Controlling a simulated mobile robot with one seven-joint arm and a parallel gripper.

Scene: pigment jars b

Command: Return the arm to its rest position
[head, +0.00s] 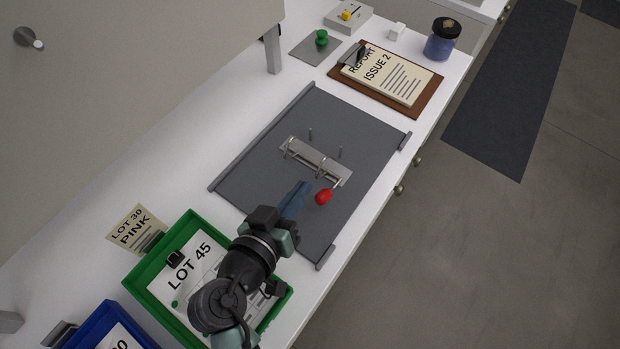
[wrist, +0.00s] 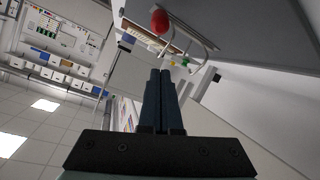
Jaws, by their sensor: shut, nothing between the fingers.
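My gripper (head: 297,199) reaches over the near part of the grey mat (head: 255,176) in the head view, with its blue fingers together and nothing between them. In the wrist view the fingers (wrist: 163,75) also lie closed side by side. Just right of the fingertips is a red knob (head: 323,197) by the metal bracket (head: 318,161) on the mat. The red knob shows at the top of the wrist view (wrist: 160,21), apart from the fingers. My arm hides part of the green tray below it.
The green tray (head: 138,277) with a LOT 45 sheet and a blue tray (head: 134,310) stand at lower left. A clipboard (head: 425,97), a blue jar (head: 440,43) and a green knob (head: 321,38) are at the far end. The counter's right edge drops to open floor.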

